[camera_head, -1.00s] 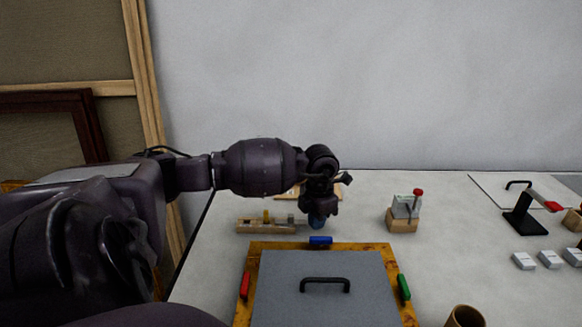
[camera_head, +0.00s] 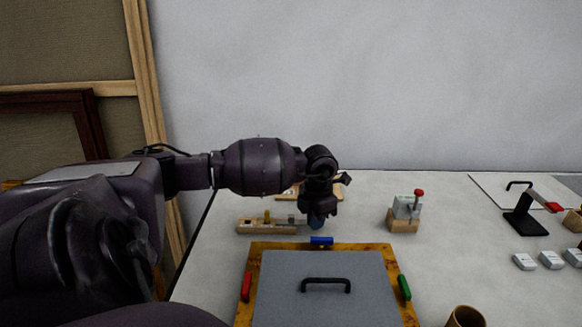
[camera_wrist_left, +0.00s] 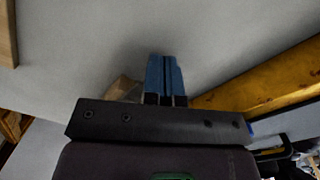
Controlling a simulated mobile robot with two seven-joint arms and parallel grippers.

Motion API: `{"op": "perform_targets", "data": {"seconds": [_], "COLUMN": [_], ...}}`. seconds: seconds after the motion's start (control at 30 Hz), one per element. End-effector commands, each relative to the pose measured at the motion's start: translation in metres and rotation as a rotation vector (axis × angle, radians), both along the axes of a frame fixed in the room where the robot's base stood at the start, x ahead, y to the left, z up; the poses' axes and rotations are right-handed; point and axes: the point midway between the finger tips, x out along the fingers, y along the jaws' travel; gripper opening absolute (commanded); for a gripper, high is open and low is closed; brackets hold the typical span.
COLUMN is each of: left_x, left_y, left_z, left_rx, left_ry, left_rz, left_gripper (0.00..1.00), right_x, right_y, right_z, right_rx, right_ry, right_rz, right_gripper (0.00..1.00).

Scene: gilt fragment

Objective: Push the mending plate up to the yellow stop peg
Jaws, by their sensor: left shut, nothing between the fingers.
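A low wooden holder (camera_head: 252,227) lies behind the gold-framed panel. The yellow stop peg (camera_head: 267,216) stands upright on its left part. A small grey metal piece (camera_head: 291,219), which looks like the mending plate, lies on the holder right of the peg. Whether it touches the peg is too small to tell. My left gripper (camera_head: 316,222) points down at the holder's right end, its blue fingers shut and empty. The fingers also show in the left wrist view (camera_wrist_left: 164,80). Contact between fingers and plate cannot be made out. My right gripper is not in view.
A grey panel (camera_head: 325,300) with a black handle lies in a golden frame (camera_head: 243,308) in front, with red, blue and green clips. A wooden block with a red-topped tool (camera_head: 403,226) stands to the right. White table is clear between them.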

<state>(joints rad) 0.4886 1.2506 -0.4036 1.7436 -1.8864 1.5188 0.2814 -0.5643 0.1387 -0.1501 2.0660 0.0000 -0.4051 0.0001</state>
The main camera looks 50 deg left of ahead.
Motion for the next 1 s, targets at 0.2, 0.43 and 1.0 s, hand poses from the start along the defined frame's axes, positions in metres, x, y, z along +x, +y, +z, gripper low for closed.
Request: {"op": "perform_targets", "data": {"seconds": [0.2,0.43,1.0], "left_x": [-0.004,-0.007,-0.01], "left_y": [0.003,0.006,0.008], "left_z": [0.001,0.001,-0.001], "left_rx": [0.0,0.0,-0.001], "left_ry": [-0.001,0.0,0.0], "left_rz": [0.0,0.0,0.0], "left_gripper": [0.0,0.0,0.0], "right_x": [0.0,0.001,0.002], "right_y": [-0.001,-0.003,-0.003], "right_z": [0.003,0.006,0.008], "right_rx": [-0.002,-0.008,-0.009], "right_ry": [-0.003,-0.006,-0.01], "right_rz": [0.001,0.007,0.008], "right_gripper": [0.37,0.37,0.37]}}
